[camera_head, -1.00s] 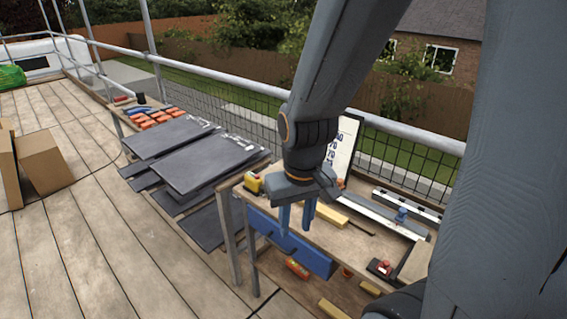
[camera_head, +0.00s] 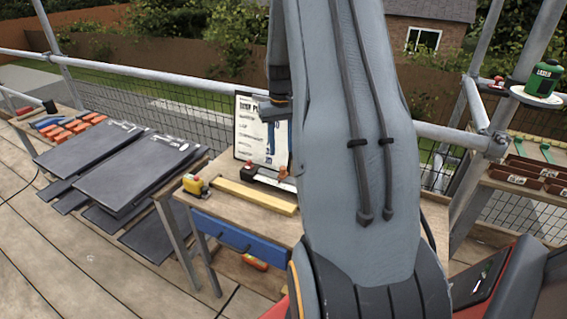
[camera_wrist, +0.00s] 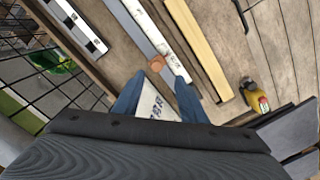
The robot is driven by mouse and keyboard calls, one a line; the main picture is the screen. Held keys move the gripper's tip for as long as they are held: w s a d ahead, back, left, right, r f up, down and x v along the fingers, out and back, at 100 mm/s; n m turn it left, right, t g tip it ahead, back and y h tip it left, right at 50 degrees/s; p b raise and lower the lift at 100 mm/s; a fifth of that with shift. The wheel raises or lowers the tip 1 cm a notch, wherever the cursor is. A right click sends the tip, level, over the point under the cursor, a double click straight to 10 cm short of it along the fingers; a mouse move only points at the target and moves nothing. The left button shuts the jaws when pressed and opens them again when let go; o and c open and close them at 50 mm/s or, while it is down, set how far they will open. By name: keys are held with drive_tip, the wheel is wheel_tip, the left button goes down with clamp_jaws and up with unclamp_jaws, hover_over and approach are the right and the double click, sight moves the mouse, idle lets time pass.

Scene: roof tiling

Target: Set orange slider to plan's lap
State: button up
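In the wrist view an orange-brown round knob (camera_wrist: 157,65), which looks like the orange slider, sits on a long grey and white strip (camera_wrist: 133,25) on the bench. My gripper (camera_wrist: 158,82) has its two blue fingers spread apart, with the knob just beyond the fingertips and nothing held. Whether the fingers are above it or level with it I cannot tell. The plan sheet on its clipboard (camera_wrist: 155,105) shows between the fingers; in the head view the plan (camera_head: 252,120) stands upright at the bench's back. Its lap figure is not readable. My arm hides much of the bench.
A yellow wooden batten (camera_wrist: 198,45) lies beside the strip, and a black and white bar (camera_wrist: 75,25) on its other side. A yellow tool (camera_head: 195,186) stands at the bench's left corner. Slates (camera_head: 100,165) are stacked to the left. Railing mesh runs behind.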

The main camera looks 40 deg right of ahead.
sight(283, 167)
drive_tip(key=shift+d+f, duration=0.35)
drive_tip(key=shift+d, duration=0.05)
drive_tip(key=shift+f+p, duration=1.2)
drive_tip(key=shift+f, duration=2.4)
drive_tip(key=shift+c, duration=0.4)
clamp_jaws()
